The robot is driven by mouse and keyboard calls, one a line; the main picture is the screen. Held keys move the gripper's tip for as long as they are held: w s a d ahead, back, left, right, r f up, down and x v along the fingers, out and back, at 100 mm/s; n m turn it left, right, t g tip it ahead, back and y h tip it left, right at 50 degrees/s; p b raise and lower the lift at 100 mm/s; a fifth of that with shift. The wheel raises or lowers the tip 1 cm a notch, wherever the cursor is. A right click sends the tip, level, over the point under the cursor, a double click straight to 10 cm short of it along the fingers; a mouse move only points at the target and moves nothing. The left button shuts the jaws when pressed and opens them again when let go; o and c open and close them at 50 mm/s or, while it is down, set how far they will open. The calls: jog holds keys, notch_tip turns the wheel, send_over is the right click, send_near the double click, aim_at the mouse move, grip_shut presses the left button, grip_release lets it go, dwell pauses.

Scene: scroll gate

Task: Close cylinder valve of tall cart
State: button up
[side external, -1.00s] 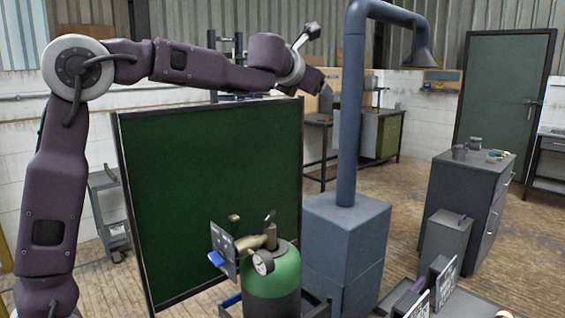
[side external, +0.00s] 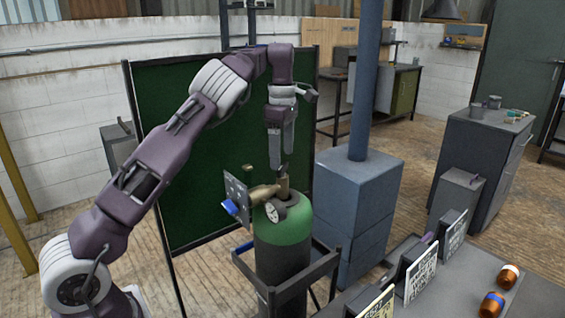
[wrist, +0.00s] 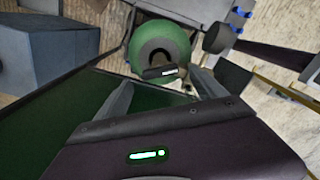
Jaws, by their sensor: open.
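A green-topped gas cylinder (side external: 283,232) stands upright in a dark cart frame (side external: 318,270). A brass valve body (side external: 263,192) with a round gauge (side external: 272,213) and a panel with a blue part (side external: 229,207) sits on its top. My gripper (side external: 281,167) points down just above the valve stem. In the wrist view my gripper (wrist: 162,80) is open, with its fingers apart on either side of a dark valve handle (wrist: 158,72) with a white mark. The green cylinder shoulder (wrist: 178,35) lies beyond it. Whether a finger touches the handle I cannot tell.
A green board (side external: 180,170) stands close behind the arm and cylinder. A blue-grey box with a pipe (side external: 357,190) is right of the cylinder. A table with signs (side external: 422,270) and orange bottles (side external: 509,276) is at the lower right.

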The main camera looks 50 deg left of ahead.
aim_at(283, 165)
jog(key=shift+f, duration=1.6)
jog(key=c, duration=1.4)
jog(key=shift+o, duration=0.2)
jog(key=shift+m, duration=0.3)
jog(key=m, duration=1.1)
jog(key=shift+m, duration=0.4)
jog(key=m, duration=1.1)
jog(key=shift+m, duration=0.3)
